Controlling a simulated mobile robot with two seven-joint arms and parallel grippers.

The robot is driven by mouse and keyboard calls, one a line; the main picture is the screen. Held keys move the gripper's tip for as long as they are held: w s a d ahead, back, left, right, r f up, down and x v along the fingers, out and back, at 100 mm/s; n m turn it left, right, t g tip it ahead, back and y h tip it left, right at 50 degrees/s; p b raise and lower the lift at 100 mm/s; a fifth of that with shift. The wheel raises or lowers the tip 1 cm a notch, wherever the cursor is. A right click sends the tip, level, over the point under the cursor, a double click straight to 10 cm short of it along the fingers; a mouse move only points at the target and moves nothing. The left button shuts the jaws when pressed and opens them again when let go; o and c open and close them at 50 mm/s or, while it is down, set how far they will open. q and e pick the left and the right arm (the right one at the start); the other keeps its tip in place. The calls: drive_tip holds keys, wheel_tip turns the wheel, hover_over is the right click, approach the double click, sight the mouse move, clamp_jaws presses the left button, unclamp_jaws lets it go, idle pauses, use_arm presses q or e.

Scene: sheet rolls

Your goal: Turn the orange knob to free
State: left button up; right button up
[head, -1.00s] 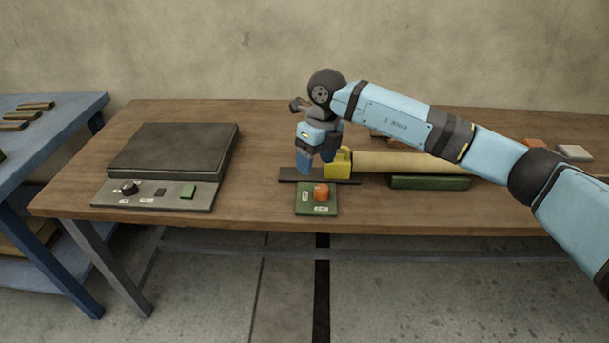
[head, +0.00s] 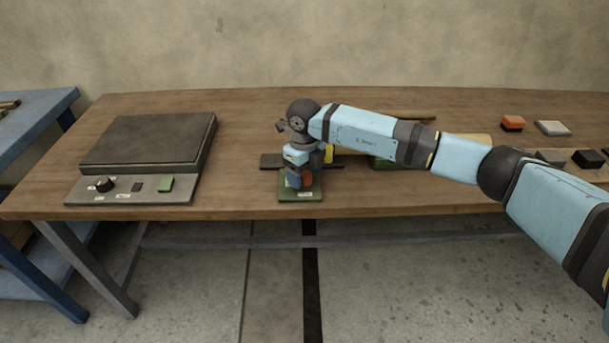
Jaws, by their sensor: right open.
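The orange knob (head: 307,180) sits on a small green plate (head: 314,195) near the front edge of the table. White labels are on the plate, too small to read. My right gripper (head: 294,184) is open and low over the plate, with its fingers at the knob and hiding its left part. I cannot tell whether the fingers touch the knob. My left gripper is not in view.
Behind the plate are a dark strip (head: 271,160) and a yellow block (head: 329,153), partly hidden by my right arm. A grey panel device (head: 150,140) stands at the left. Orange (head: 512,122) and grey (head: 552,128) blocks lie at the right.

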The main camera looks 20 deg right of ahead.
drive_tip(key=shift+f, duration=0.25)
drive_tip(key=c, duration=0.9)
